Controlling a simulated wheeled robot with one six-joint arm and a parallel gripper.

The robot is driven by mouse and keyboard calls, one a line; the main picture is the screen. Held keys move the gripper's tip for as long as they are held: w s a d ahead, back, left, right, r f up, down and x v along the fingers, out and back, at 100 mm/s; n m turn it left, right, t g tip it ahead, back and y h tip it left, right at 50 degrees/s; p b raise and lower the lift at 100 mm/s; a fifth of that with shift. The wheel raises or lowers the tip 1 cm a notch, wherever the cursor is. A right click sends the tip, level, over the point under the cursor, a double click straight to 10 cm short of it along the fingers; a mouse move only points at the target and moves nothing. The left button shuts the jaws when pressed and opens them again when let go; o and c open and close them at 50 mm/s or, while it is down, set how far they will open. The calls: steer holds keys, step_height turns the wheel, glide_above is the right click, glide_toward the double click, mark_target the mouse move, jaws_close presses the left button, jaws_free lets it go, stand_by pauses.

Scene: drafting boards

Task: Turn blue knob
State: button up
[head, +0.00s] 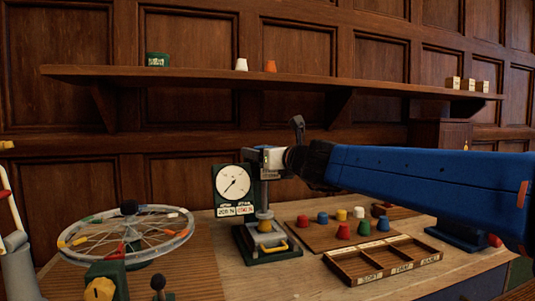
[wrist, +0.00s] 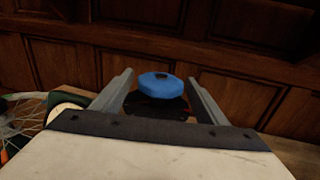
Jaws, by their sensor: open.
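The blue knob (wrist: 160,87) is a flat round cap with a small dark mark on top, seen in the wrist view. My gripper (wrist: 161,79) is open, with one grey finger on each side of the knob and a visible gap on both sides. I cannot tell whether the fingertips are level with the knob.
A white dial gauge (head: 233,183) stands just left of the post. A spoked wheel (head: 125,235) is at the left. Several coloured pieces (head: 343,230) and a wooden compartment tray (head: 385,262) lie to the right. A shelf (head: 200,78) runs along the wall behind.

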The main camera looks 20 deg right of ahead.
steer(key=v, duration=1.7)
steer(key=shift+s, duration=0.25)
